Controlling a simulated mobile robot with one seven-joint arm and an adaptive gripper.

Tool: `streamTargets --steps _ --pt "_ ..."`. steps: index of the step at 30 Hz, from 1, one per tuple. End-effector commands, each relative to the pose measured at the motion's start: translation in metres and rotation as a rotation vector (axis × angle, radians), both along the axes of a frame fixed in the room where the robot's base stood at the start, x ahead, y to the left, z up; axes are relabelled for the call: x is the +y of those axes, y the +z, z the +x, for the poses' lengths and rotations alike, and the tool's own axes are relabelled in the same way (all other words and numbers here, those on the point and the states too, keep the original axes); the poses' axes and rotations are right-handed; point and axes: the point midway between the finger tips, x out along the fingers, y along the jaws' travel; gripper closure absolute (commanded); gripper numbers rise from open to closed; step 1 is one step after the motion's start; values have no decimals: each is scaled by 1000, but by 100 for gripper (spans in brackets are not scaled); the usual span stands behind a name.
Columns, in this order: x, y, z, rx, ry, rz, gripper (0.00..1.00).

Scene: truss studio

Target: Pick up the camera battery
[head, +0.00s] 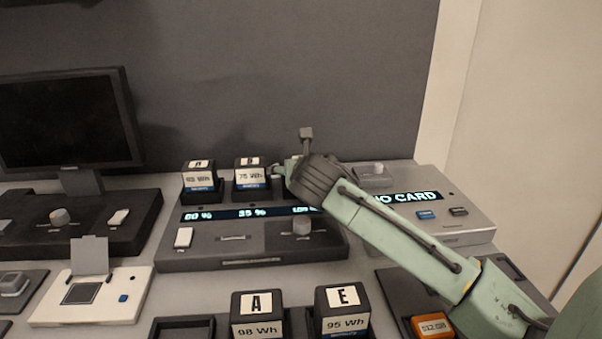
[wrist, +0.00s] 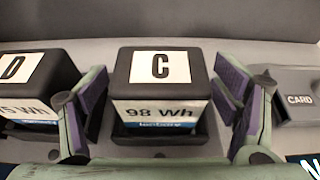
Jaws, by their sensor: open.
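In the wrist view a black camera battery marked C, 98 Wh (wrist: 161,88), stands upright in a slot. My gripper (wrist: 162,95) is open, with one purple-padded finger on each side of this battery; gaps show between the pads and the battery. In the head view my gripper (head: 282,170) is over the right side of the charger (head: 240,258), and it and my arm hide battery C. A battery marked D, 75 Wh (wrist: 35,85), stands just left of my left finger; it also shows in the head view (head: 249,178).
Another battery (head: 202,181) stands in the charger's left slot. Batteries A (head: 257,318) and E (head: 342,311) stand in front, beside an empty tray (head: 183,328). A card reader (head: 455,232) is right of the charger. A monitor (head: 65,120) stands at left, and a wall is close behind.

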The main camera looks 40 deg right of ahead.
Motion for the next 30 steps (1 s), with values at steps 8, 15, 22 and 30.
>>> streamTargets --steps 8,15,22,30 --pt "0 0 0 0 0 0 29" --pt "0 0 0 0 0 0 45" --pt "0 0 0 1 0 1 60" --pt "0 0 -1 1 0 1 78"
